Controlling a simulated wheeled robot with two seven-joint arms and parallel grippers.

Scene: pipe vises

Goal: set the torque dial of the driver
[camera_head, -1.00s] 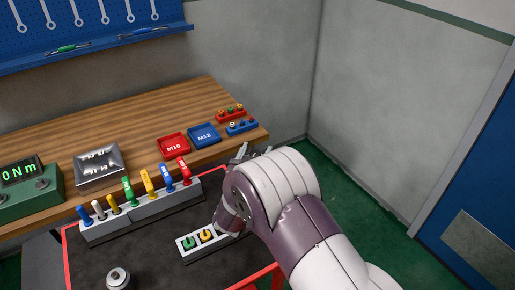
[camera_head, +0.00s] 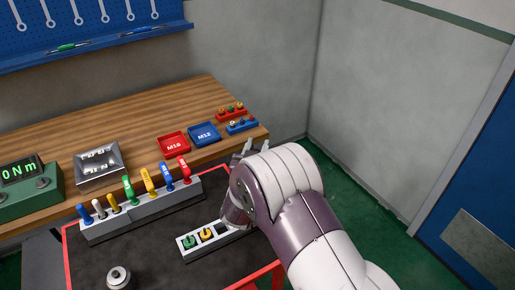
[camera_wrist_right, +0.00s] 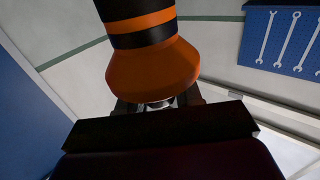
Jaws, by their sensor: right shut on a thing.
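An orange driver (camera_wrist_right: 152,75) with black bands fills the upper middle of the right wrist view. My right gripper (camera_wrist_right: 158,104) is shut on it; the fingers show only in part below its wide orange end. In the head view my right arm hides the driver and most of the gripper, at the right end of the trolley. I cannot make out the torque dial or its setting. A green box (camera_head: 40,195) with a lit display, partly cut off and reading "0Nm" in view, stands on the bench at the left. My left gripper is not in view.
A white tray (camera_head: 183,240) with a green and a yellow ring lies close by my right arm on the dark trolley top (camera_head: 150,255). A grey rack (camera_head: 150,210) of coloured tools stands behind it. Red (camera_head: 173,144) and blue (camera_head: 204,133) bins are on the bench.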

